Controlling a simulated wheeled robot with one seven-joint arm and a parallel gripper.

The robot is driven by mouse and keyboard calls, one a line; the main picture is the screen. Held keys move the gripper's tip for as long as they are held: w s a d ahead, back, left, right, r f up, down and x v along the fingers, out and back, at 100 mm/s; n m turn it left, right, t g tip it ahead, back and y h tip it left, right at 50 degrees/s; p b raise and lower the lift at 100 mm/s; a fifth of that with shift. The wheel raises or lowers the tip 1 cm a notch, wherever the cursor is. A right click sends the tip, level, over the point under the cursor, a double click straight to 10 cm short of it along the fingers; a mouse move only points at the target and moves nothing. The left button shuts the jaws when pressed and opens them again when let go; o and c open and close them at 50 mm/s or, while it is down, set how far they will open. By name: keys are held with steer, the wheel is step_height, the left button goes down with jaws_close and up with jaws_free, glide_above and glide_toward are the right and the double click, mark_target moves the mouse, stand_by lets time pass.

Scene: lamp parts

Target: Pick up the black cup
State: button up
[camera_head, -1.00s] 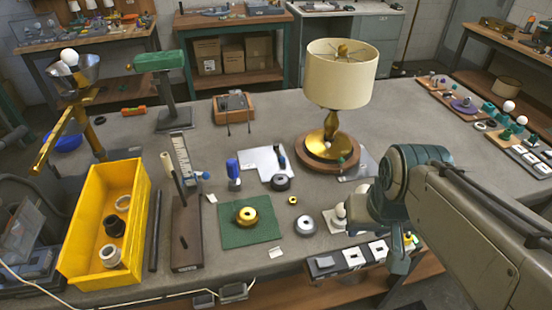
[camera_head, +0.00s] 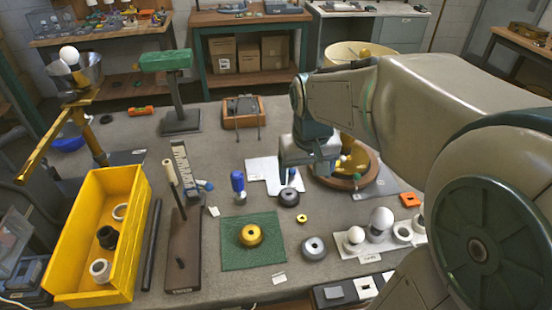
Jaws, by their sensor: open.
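A black cup-like part (camera_head: 107,236) lies in the yellow bin (camera_head: 143,232) at the left, between two pale rings. A second dark, round part with a hole (camera_head: 288,197) sits on the bench near the white sheet; I cannot tell which of the two is the cup. My gripper (camera_head: 309,173) is open over the middle of the bench, just behind and right of the second dark part and in front of the lamp. It is well to the right of the bin. My arm partly hides the lamp.
The lamp's wooden base (camera_head: 345,183) stands close to my gripper. A gold part lies on a green mat (camera_head: 236,261). A grey ring (camera_head: 314,248) and a white tray with bulbs (camera_head: 346,250) lie in front. A brown wooden stand (camera_head: 184,260) is beside the bin.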

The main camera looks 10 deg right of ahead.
steer(key=g+b, duration=0.2)
glide_above(289, 192)
steer(key=s, duration=0.1)
step_height(289, 192, down, 9)
steer(key=f+p, duration=0.1)
steer(key=f, duration=1.2)
steer(key=shift+w+f+p, duration=0.2)
steer(key=shift+p, duration=0.2)
steer(key=c, duration=0.9)
